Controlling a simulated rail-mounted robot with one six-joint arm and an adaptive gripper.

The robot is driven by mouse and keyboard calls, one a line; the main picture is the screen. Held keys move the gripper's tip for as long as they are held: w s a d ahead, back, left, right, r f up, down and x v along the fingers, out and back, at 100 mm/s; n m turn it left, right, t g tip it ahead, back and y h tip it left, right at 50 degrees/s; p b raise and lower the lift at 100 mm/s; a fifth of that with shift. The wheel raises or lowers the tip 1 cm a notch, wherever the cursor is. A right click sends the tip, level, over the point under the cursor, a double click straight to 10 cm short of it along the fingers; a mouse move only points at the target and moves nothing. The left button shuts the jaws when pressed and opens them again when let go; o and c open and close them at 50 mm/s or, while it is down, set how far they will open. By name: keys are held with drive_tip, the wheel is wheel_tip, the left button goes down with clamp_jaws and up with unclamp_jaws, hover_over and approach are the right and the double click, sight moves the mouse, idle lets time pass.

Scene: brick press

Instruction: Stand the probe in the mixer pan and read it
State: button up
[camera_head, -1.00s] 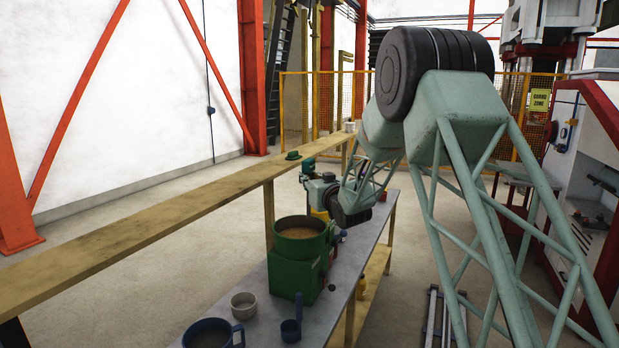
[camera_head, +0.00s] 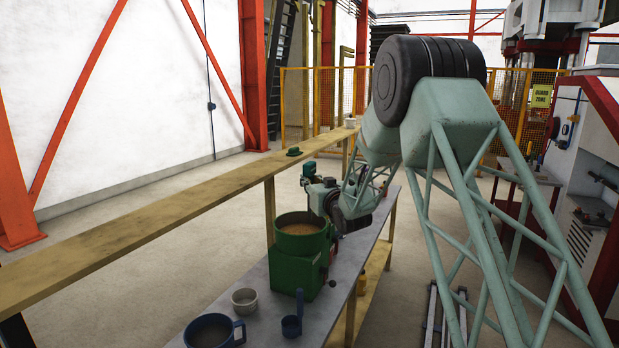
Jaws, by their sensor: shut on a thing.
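The green mixer pan (camera_head: 289,244) sits on its green mixer body (camera_head: 292,278) on the bench, with brown mix inside. My gripper (camera_head: 312,186) is just behind the pan's far rim and above it, small in the view and partly hidden by my wrist. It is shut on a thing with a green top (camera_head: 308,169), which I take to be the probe. The lower end of that thing is hidden behind my gripper and the pan, so I cannot tell whether it touches the mix. No reading can be made out.

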drive_tip(key=shift+f, duration=0.7)
drive_tip(key=shift+f+b, duration=4.4)
drive_tip(key=shift+f, duration=0.15)
